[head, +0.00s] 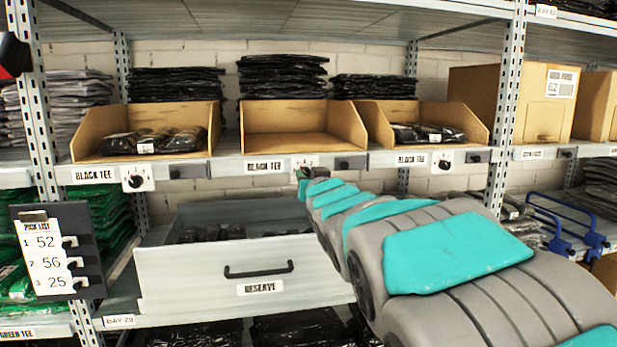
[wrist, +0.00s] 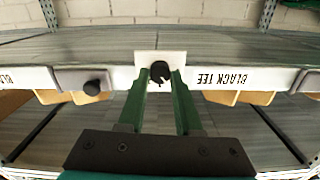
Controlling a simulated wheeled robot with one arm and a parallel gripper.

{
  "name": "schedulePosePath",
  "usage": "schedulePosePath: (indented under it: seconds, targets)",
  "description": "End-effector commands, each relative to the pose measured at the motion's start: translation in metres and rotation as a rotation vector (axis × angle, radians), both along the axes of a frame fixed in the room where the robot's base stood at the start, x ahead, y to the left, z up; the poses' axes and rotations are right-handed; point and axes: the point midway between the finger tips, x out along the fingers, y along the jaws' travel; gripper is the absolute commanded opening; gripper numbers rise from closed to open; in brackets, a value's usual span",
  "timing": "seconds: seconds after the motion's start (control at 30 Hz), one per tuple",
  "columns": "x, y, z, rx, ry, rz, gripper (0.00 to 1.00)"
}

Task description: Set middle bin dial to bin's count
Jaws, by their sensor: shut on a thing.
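The middle bin (head: 290,144) is a cardboard tray on the shelf and looks empty. Its black tee label (head: 264,166) is on the shelf edge below it. The middle dial is mostly hidden by my arm in the head view; part of its white plate (head: 301,161) shows. In the wrist view the black dial (wrist: 160,70) sits on its white plate, between the green fingertips of my gripper (wrist: 160,78). My gripper is shut on the dial knob. The dial's numbers and pointer setting cannot be read. My gripper also shows small in the head view (head: 303,174).
The left bin (head: 88,143) and right bin (head: 374,124) hold black packs, with dials (head: 134,179) (head: 442,160) below. An open reserve drawer (head: 190,285) juts out under the shelf. A pick list (head: 45,257) hangs at left, reading 52, 56, 25.

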Motion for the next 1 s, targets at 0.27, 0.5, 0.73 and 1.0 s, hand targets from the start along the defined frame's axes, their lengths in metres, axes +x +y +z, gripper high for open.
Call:
schedulePosePath:
  seconds: [0.27, 0.5, 0.73, 1.0]
  targets:
    - [0.0001, -0.0002, -0.0006, -0.063, -0.019, 0.000, 0.00]
    - [-0.0001, 0.0004, -0.0005, -0.219, -0.065, 0.000, 0.00]
    - [0.0000, 0.0000, 0.0000, -0.400, -0.116, -0.001, 0.00]
    - [0.0000, 0.0000, 0.0001, -0.572, -0.163, -0.001, 0.00]
